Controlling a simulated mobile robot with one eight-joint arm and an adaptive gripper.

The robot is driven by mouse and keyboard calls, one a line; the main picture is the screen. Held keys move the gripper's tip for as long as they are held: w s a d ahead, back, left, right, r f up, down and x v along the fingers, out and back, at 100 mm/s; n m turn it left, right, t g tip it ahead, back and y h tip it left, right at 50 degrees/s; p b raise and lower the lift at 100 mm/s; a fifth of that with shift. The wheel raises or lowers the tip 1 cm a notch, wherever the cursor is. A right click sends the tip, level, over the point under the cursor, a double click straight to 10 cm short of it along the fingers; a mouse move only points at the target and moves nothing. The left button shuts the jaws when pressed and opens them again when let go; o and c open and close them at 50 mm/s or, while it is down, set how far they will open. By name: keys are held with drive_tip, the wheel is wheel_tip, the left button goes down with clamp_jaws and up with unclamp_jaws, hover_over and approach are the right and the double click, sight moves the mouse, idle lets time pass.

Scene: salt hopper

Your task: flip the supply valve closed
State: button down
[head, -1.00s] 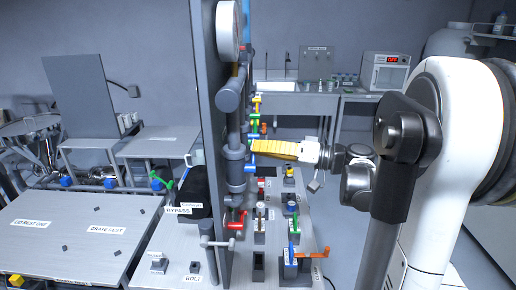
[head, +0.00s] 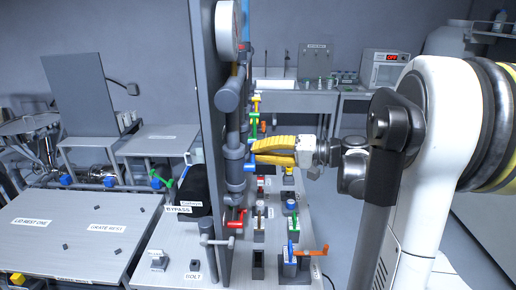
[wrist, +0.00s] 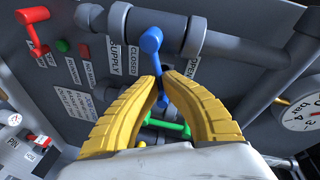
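The blue supply valve handle (wrist: 151,42) is at the upper middle of the wrist view. It hangs crosswise to the grey pipe, between the CLOSED label (wrist: 133,59) and the OPEN label (wrist: 192,67). In the head view a bit of blue handle (head: 250,168) shows on the panel's right side. My gripper (wrist: 160,76) has its yellow fingertips on both sides of the handle's shaft. They close in on it with little or no visible gap; firm contact is hard to tell. In the head view my gripper (head: 253,151) reaches left to the pipework.
A green handle (wrist: 167,126) lies just beyond the fingers, and a red handle (wrist: 34,32) is at upper left. A pressure gauge (wrist: 300,113) is at right. In the head view the upright grey panel (head: 211,130) stands left of my gripper; a bench with small handles is below.

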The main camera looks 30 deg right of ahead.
drive_tip(key=shift+w+f+m+g, duration=0.1)
drive_tip(key=shift+f+m+g, duration=0.3)
drive_tip(key=shift+m, duration=0.4)
drive_tip(key=shift+w+f+m+g, duration=0.1)
drive_tip(key=shift+f+m+g, duration=0.1)
drive_tip(key=shift+f+m, duration=0.45)
drive_tip(key=shift+r+m, duration=0.1)
drive_tip(key=shift+m, duration=0.15)
drive_tip(key=c, duration=1.5)
unclamp_jaws()
drive_tip(key=shift+w, duration=0.1)
drive_tip(key=v, duration=1.2)
